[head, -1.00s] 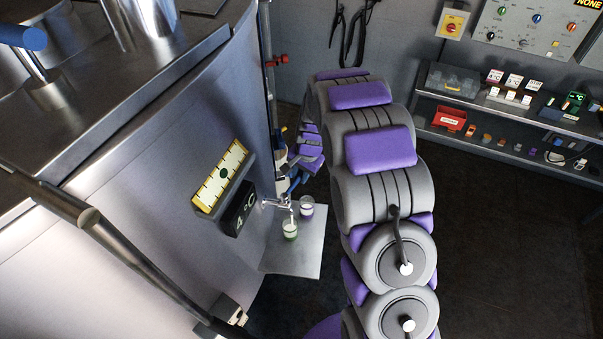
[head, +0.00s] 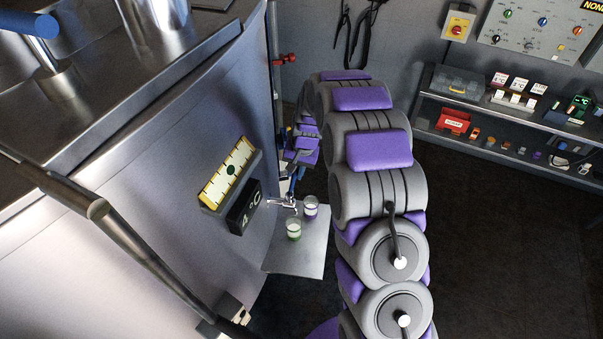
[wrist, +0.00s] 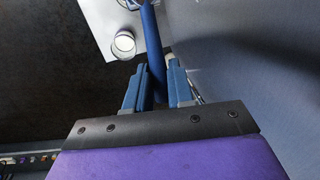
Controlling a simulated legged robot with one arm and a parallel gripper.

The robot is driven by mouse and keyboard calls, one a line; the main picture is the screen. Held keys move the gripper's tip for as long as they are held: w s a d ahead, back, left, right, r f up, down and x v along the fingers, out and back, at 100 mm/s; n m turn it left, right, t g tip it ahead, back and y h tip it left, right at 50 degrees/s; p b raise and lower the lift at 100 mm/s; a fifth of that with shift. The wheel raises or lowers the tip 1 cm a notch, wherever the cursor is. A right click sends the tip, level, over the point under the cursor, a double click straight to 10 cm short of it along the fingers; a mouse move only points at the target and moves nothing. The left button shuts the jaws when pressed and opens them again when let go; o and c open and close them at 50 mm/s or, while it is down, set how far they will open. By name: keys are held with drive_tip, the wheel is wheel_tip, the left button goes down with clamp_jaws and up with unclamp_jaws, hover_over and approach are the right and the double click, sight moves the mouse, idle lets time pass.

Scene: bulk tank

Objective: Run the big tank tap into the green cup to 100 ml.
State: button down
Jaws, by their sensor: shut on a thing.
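The green cup (head: 294,230) stands upright on a metal shelf (head: 290,262) at the tank's side and holds white liquid; I cannot read its level. The tank tap (head: 284,203) is a small metal spout just above and left of it; I see no clear stream now. In the wrist view my gripper (wrist: 155,88) is shut on a blue tap lever (wrist: 152,42), one finger on each side. In the head view the gripper is mostly hidden beside my arm. A cup of white liquid (wrist: 123,42) shows left of the lever.
A purple-tinted cup (head: 310,208) of white liquid stands behind and right of the green cup. The tank wall (head: 150,200) carries a yellow scale panel (head: 226,178) and a 4 °C display (head: 244,208). A shelf of small goods (head: 510,150) stands at the back right.

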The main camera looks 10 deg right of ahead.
drive_tip(key=shift+w+a+n, duration=0.15)
drive_tip(key=shift+a+n, duration=0.05)
drive_tip(key=shift+n, duration=0.1)
drive_tip(key=c, duration=1)
unclamp_jaws()
drive_tip(key=shift+o, duration=0.2)
drive_tip(key=d+r, duration=0.3)
drive_tip(key=r, duration=1.4)
drive_tip(key=shift+s+p, duration=0.4)
drive_tip(key=shift+s, duration=0.05)
